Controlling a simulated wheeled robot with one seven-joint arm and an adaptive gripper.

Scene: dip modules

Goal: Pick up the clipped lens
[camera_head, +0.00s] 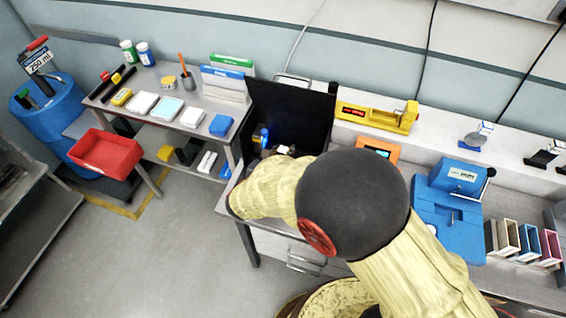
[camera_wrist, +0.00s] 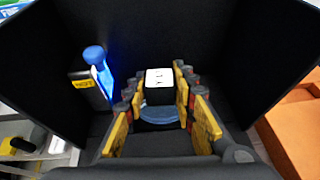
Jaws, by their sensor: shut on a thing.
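The clipped lens (camera_wrist: 158,112) is a round, bluish disc under a black clip (camera_wrist: 158,95) with a white, marked top. It is between the yellow finger pads of my gripper (camera_wrist: 160,94) in the wrist view. My gripper is shut on it, inside a black-walled enclosure. The lens's lower edge and whether it touches the surface below cannot be told. In the head view my arm hides most of the gripper and the held piece.
The black enclosure (camera_head: 292,103) has walls close around my gripper. A lit blue item (camera_wrist: 97,62) with a round top stands left of the gripper, by a black block with a yellow label (camera_wrist: 84,86). An orange box (camera_wrist: 292,135) is outside the right wall.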

